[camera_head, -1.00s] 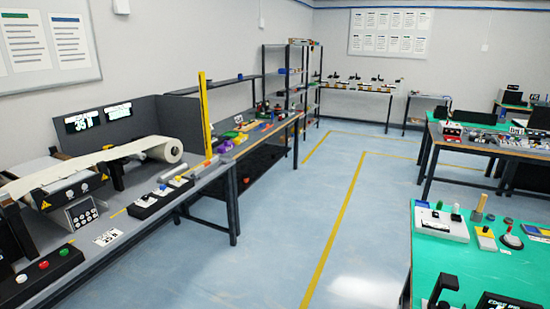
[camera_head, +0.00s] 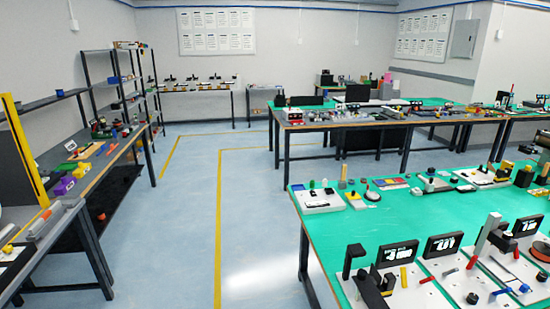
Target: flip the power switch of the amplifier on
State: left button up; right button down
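I cannot pick out the amplifier or its power switch with certainty; the devices on the tables are too small to tell. Neither of my grippers shows in the head view. A green-topped table (camera_head: 330,235) fills the lower right and carries several white panels with small devices.
A bench with coloured parts (camera_head: 92,172) and a shelf rack (camera_head: 103,85) stand along the left. Another table (camera_head: 196,89) stands at the back wall. Blue floor (camera_head: 190,215) with yellow lines is clear between the left bench and the green tables.

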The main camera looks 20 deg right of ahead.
aim_at(472, 262)
jog(key=i+j+z, duration=0.1)
jog(key=z, duration=0.3)
jog(key=i+j+z, duration=0.1)
jog(key=j+z, duration=0.65)
jog(key=i+l, duration=0.05)
jog(key=l, duration=0.05)
